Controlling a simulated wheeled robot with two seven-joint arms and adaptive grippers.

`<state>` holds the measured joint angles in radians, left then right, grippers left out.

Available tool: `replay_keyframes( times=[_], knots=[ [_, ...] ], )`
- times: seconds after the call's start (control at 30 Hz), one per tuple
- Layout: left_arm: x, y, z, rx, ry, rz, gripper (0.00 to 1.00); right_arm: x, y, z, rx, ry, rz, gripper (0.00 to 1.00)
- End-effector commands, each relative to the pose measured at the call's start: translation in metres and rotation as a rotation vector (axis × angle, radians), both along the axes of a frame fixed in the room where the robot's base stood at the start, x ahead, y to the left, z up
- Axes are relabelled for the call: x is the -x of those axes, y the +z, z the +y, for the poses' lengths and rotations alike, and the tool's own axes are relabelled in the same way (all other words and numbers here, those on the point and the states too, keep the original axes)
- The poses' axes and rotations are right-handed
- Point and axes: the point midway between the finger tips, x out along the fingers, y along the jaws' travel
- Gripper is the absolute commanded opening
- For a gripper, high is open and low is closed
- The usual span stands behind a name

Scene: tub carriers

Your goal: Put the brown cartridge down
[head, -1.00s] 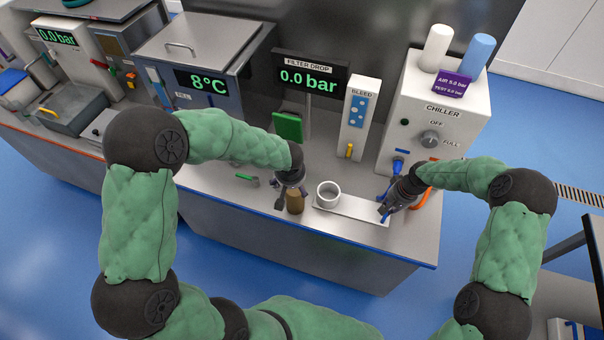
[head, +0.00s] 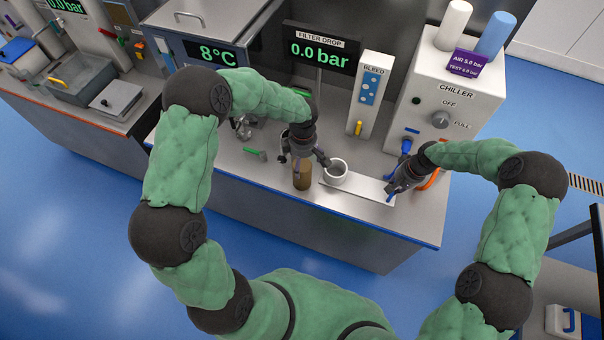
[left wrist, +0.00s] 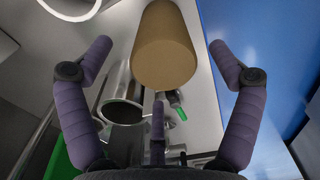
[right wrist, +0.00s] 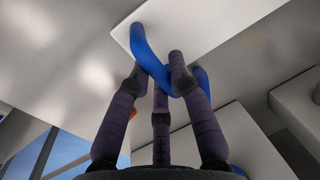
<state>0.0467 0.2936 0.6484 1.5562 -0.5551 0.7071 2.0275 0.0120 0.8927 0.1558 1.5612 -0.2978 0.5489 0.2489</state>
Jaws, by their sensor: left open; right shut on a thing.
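The brown cartridge (head: 303,175) stands upright on the counter near its front edge, just left of the white cup (head: 337,171). In the left wrist view the cartridge (left wrist: 166,45) shows ahead between the spread fingers, with gaps on both sides. My left gripper (head: 304,160) is open, just behind and above the cartridge, and not holding it. My right gripper (head: 392,192) is shut on a blue handle (right wrist: 150,50) at the right end of the white plate (head: 360,186).
A green-handled item (head: 255,153) lies on the counter to the left. The chiller (head: 440,112) and the bleed panel (head: 369,95) stand behind. A metal cylinder with an open end (left wrist: 122,97) shows close to the cartridge in the left wrist view.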

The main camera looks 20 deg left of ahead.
Motion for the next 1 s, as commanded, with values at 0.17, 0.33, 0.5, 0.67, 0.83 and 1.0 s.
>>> replay_keyframes(
  times=[0.17, 0.33, 0.5, 0.67, 0.83, 1.0],
  knots=[
    [0.0, -0.011, 0.0, 0.0, -0.002, -0.001, 0.91, 0.001, -0.001, 0.0, 0.0, 0.0, 0.002, 0.0],
    [0.002, -0.022, 0.001, 0.0, -0.001, 0.001, 0.91, 0.001, -0.001, 0.0, 0.0, 0.0, 0.002, 0.0],
    [0.004, -0.046, 0.002, 0.0, -0.003, 0.001, 0.91, 0.001, -0.001, 0.0, 0.0, 0.0, 0.002, 0.0],
    [0.003, -0.062, 0.002, 0.0, -0.003, -0.001, 0.91, 0.001, -0.001, 0.0, 0.0, 0.0, 0.002, 0.0],
    [0.003, -0.063, 0.002, 0.0, -0.003, -0.002, 0.91, 0.001, -0.001, 0.0, 0.0, 0.0, 0.002, 0.0],
    [0.003, -0.063, 0.002, 0.0, -0.003, -0.002, 0.57, 0.001, -0.001, 0.0, 0.0, 0.0, 0.002, 0.0]
  ],
)
